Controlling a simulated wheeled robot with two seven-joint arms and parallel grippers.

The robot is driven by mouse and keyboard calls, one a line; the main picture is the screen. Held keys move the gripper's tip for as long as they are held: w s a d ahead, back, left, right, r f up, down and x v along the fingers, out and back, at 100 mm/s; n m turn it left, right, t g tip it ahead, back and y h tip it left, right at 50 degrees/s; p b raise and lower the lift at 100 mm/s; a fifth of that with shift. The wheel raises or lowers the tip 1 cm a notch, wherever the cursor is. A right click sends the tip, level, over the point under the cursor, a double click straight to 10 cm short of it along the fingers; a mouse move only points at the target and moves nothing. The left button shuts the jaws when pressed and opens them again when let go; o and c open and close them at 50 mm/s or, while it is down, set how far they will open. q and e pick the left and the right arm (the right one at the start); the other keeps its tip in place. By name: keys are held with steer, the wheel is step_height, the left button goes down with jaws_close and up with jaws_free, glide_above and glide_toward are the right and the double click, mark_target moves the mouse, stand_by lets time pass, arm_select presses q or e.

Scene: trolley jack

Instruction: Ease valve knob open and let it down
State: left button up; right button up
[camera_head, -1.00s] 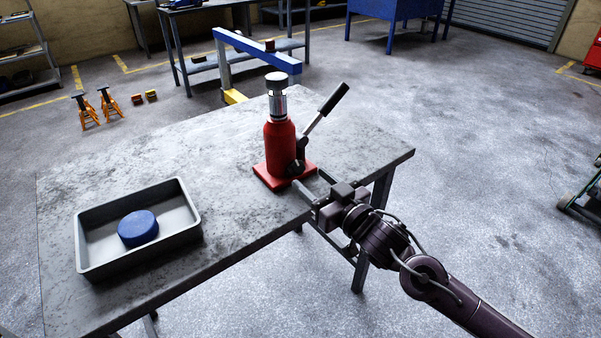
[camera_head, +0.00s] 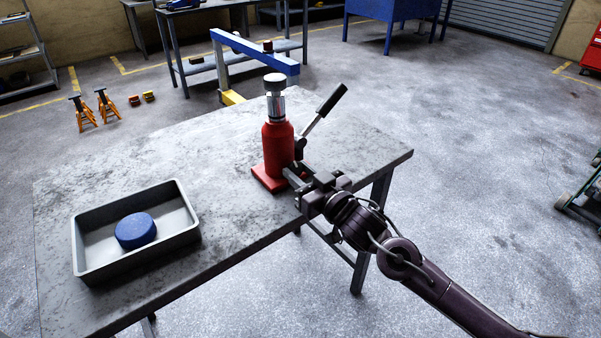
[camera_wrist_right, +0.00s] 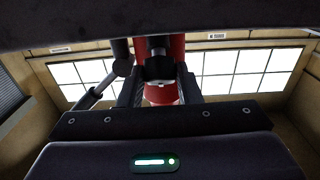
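The red bottle jack (camera_head: 277,146) stands upright on the table (camera_head: 215,135); its red body (camera_wrist_right: 166,95) also shows in the right wrist view. Its pump handle (camera_head: 323,112) slants up to the right. My right gripper (camera_head: 293,174) reaches in low at the jack's base from the front right. In the right wrist view, the dark valve knob (camera_wrist_right: 159,69) lies between the two fingers of the right gripper (camera_wrist_right: 159,83), which look apart, one on each side. Whether either finger touches the knob I cannot tell. My left gripper is not in view.
A grey tray (camera_head: 192,231) with a blue round object (camera_head: 136,230) lies at the table's left. Behind the table stand a blue hoist-like frame (camera_head: 255,55), orange stands (camera_head: 84,113) and a workbench (camera_head: 185,48). The table between tray and jack is clear.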

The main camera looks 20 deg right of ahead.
steer(key=shift+c, duration=0.9)
